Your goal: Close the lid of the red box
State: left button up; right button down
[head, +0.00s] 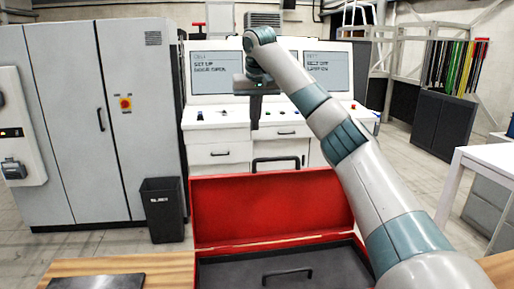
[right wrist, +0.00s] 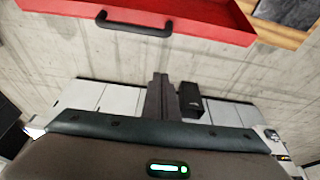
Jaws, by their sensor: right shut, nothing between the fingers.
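The red box stands open on the wooden table. Its lid (head: 262,208) is raised roughly upright at the back, with a black handle (head: 275,163) on its top edge. The box's dark inside (head: 235,275) shows in front of the lid, with another black handle (head: 287,274) in it. My right gripper (head: 256,118) points down, above and beyond the lid, apart from it. In the right wrist view its fingers (right wrist: 160,80) are shut and empty. The lid (right wrist: 215,18) and its handle (right wrist: 133,26) show there at the top. My left gripper is not in view.
A dark plate (head: 95,281) lies on the wooden table (head: 150,262) left of the box. A black bin (head: 163,210) stands on the floor beside a grey cabinet (head: 75,120). A white console (head: 215,135) stands behind the lid. A white table (head: 490,160) is at the right.

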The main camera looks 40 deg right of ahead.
pick_arm(q)
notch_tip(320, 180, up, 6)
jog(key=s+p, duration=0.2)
jog(key=p, duration=0.3)
jog(key=shift+p, duration=0.35)
pick_arm(e)
notch_tip(320, 180, down, 9)
jog(key=s, duration=0.1)
jog(key=shift+s, duration=0.4)
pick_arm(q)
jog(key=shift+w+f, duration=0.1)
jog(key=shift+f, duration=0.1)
pick_arm(e)
jog(key=shift+d, duration=0.1)
